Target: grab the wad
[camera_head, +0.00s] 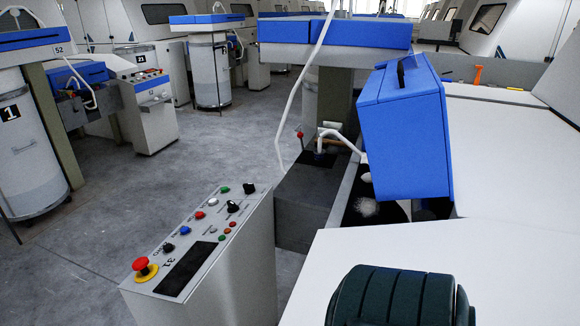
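A small white fluffy wad (366,208) lies in the dark opening of the machine, below and left of the raised blue cover (402,135). The cover's edge is close to the wad's right side. Smaller white bits show just above the wad, near the end of a white sliver (343,138) that arches over from the left. I cannot tell whether these bits join the sliver. Neither of my grippers can be made out in this view, and nothing is seen touching the wad.
A grey control panel (240,228) with a red emergency button (144,267) stands left of the opening. A red-knobbed lever (300,137) rises nearby. White machine covers (500,255) fill the right. An orange-handled tool (478,75) lies behind. Grey floor (130,200) is clear at left.

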